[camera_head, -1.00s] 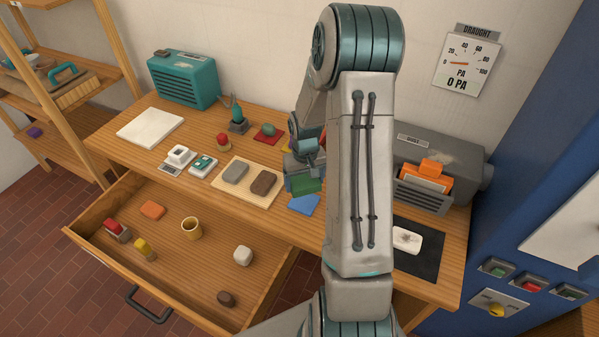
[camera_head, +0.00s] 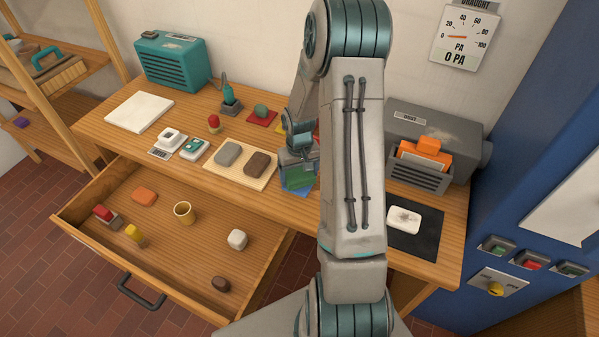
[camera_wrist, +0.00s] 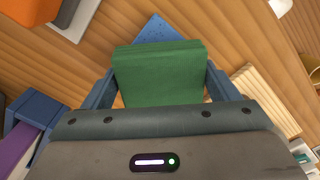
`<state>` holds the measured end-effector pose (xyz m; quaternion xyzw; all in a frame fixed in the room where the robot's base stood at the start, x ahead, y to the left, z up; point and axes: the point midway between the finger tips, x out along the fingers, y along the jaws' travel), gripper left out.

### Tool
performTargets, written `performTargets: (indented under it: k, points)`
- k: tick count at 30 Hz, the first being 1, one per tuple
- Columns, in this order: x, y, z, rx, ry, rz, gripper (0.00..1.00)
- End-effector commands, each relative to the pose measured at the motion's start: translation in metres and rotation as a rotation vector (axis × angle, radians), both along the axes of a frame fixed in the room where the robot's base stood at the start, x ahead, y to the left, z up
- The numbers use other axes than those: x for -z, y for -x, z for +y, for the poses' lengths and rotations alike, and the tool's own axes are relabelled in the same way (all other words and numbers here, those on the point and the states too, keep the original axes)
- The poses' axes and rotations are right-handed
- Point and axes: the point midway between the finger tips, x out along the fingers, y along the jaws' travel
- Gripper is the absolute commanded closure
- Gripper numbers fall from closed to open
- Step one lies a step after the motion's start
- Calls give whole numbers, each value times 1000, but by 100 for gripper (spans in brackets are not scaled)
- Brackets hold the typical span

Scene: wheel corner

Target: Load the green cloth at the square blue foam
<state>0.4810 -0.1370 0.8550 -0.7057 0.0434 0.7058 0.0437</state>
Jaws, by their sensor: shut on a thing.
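My gripper (camera_head: 297,160) is shut on the green cloth (camera_head: 300,176), a thick folded-looking block. In the wrist view the green cloth (camera_wrist: 160,75) fills the space between the two blue fingers of my gripper (camera_wrist: 160,82). The blue foam (camera_head: 296,190) lies flat on the bench under the cloth. In the wrist view a speckled corner of the blue foam (camera_wrist: 158,30) shows beyond the cloth, and the rest is hidden by it. I cannot tell whether the cloth touches the foam.
A pale board (camera_head: 224,171) with a grey and a brown block lies left of the foam. A black mat (camera_head: 427,236) with a white block (camera_head: 404,220) is right of my arm. The open drawer (camera_head: 130,260) holds several small things. A grey heater-like box (camera_head: 455,150) stands at the back right.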

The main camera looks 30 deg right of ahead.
Motion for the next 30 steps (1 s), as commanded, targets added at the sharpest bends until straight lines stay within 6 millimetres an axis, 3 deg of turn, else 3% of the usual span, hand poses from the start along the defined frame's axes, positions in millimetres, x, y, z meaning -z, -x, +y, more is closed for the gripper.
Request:
performTargets:
  k: [30]
  points:
    - [8,0,0,0,0,0,37]
